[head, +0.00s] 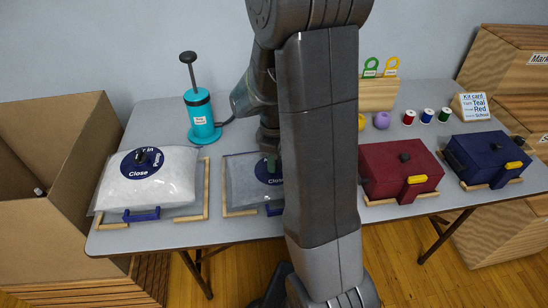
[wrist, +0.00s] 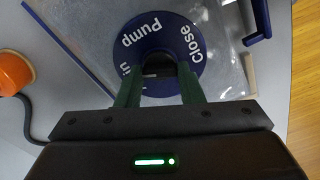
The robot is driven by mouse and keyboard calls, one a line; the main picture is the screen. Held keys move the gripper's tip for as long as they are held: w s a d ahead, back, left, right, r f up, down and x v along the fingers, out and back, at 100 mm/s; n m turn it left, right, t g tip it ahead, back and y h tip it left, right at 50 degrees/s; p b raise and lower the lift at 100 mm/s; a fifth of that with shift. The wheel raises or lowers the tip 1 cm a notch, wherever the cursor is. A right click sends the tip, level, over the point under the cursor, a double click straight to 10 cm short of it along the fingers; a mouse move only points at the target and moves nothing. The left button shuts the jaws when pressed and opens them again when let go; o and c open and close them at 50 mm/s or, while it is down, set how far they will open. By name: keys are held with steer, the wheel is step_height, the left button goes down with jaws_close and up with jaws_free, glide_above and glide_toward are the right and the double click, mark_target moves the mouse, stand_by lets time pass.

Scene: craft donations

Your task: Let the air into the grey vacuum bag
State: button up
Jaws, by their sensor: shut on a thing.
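The grey vacuum bag (head: 240,190) lies flat on the table, left of my arm; its clear film (wrist: 218,50) also shows in the wrist view. On it is a round dark blue valve dial (head: 266,180), lettered Pump, Close and a partly hidden word ending in "in" in the wrist view (wrist: 190,70). My gripper (wrist: 158,75) is over the dial, its green fingers shut on the dark knob (wrist: 158,62) at its centre. The fingers hide part of the knob, so I cannot tell which word it points to. My arm hides the bag's right side in the head view.
A white stuffed bag (head: 150,185) with its own dial lies to the left. A teal pump (head: 200,115) stands behind. A red box (head: 400,170) and a blue box (head: 487,155) are to the right. An orange round thing (wrist: 14,72) with a dark hose shows in the wrist view.

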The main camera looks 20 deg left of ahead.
steer(key=shift+n, duration=2.3)
